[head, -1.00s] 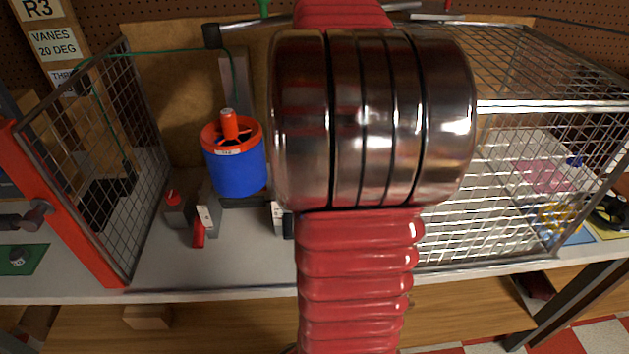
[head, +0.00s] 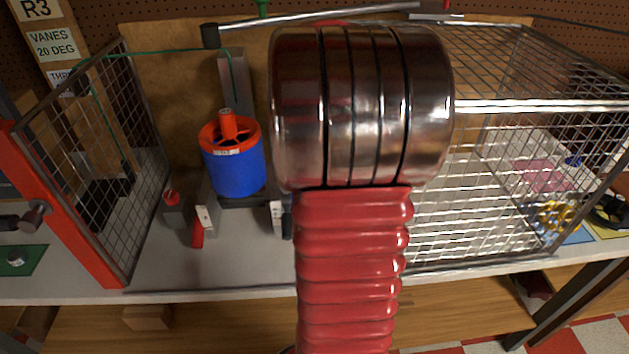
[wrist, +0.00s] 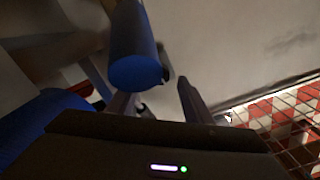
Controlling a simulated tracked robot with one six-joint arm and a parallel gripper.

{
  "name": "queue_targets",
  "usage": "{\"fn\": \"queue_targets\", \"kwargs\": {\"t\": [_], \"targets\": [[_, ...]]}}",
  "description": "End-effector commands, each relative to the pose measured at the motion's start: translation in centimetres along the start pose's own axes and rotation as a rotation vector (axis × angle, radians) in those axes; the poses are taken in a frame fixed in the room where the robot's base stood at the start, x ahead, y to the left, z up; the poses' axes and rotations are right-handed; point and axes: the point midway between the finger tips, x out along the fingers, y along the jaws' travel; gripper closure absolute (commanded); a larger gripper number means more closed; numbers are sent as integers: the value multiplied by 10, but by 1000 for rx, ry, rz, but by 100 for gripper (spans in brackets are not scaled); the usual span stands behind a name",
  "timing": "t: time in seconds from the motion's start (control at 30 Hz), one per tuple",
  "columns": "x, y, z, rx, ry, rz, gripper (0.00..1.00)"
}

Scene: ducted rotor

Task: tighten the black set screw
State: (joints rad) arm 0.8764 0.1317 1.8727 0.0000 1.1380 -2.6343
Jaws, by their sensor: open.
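The ducted rotor shows in the head view as a blue duct (head: 236,173) with an orange rim (head: 209,137) and an orange hub (head: 228,125) standing up in its middle. I cannot make out the black set screw for certain in either view. In the wrist view my gripper (wrist: 153,93) is open, its two dark fingers apart. A blue rounded piece (wrist: 135,45) is above and partly beside the left finger; I cannot tell whether they touch. Another blue surface (wrist: 50,112) is at lower left. My gripper is hidden behind my arm in the head view.
A wire-mesh guard with a red post (head: 70,215) stands left, and a wire cage (head: 530,105) stands right. A red-topped grey block (head: 172,210) and a red lever (head: 197,235) are by the duct. A metal bar (head: 320,19) crosses above.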

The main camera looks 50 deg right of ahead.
Motion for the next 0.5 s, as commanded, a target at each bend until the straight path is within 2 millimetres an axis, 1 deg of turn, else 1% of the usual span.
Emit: {"fn": "queue_targets", "kwargs": {"t": [0.03, 0.2, 0.3, 0.5], "targets": [[8, 0, 0, 0, 2, -1, 54], [23, 0, 0, 1, 1, -1, 54], [27, 0, 0, 1, 0, 0, 54], [27, 0, 0, 1, -1, 0, 54]]}}
